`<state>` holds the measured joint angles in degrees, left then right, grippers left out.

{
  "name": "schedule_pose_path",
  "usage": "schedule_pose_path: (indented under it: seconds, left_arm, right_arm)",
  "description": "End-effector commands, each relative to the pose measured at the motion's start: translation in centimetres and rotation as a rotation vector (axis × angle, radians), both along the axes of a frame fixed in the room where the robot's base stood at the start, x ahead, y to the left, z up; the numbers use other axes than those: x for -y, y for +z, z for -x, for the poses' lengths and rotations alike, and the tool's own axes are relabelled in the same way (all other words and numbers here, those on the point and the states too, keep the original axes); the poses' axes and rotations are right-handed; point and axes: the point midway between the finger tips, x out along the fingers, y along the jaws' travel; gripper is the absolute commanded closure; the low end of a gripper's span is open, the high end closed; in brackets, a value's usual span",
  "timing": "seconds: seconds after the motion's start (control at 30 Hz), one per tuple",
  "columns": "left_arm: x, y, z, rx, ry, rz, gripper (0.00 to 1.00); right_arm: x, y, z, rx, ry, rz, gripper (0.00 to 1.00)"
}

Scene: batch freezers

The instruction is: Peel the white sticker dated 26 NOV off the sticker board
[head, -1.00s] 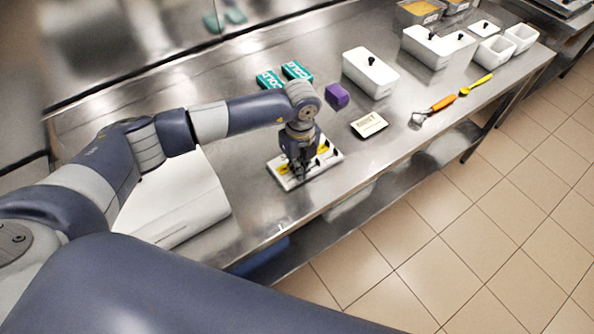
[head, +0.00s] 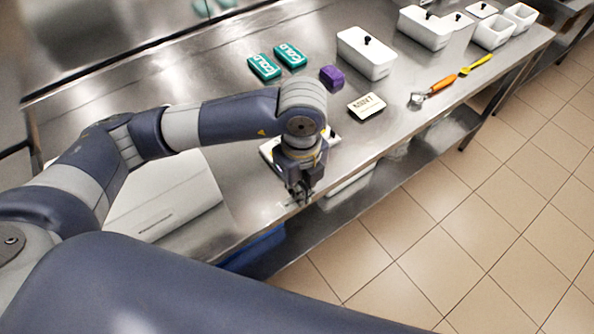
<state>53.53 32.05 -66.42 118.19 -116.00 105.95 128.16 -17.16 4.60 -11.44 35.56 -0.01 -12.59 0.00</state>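The sticker board (head: 267,151) lies on the steel counter, mostly hidden behind my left gripper and wrist. Only bits of its pale edge show at left and right. My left gripper (head: 301,194) points down just in front of the board, over the counter's front edge. Its fingers are small and dark, and I cannot tell whether they are apart or hold anything. The white sticker dated 26 NOV cannot be made out. My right gripper is out of view.
Two teal COLD packs (head: 277,61), a purple block (head: 332,77), a lidded white tub (head: 366,53) and a small lettered sign (head: 366,106) stand behind and to the right. An orange-handled scoop (head: 433,90) lies farther right. A white box (head: 170,195) is at left.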

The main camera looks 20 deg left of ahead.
Motion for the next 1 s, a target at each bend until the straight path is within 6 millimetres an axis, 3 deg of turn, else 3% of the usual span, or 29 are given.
schedule_pose_path:
  seconds: [0.27,1.0]
  left_arm:
    - [0.9,0.4,2.2,0.001,0.000,0.001,1.00]
    - [1.0,2.7,2.3,0.001,0.000,0.001,1.00]
  right_arm:
    - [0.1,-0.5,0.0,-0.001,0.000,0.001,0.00]
    - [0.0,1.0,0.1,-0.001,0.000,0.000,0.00]
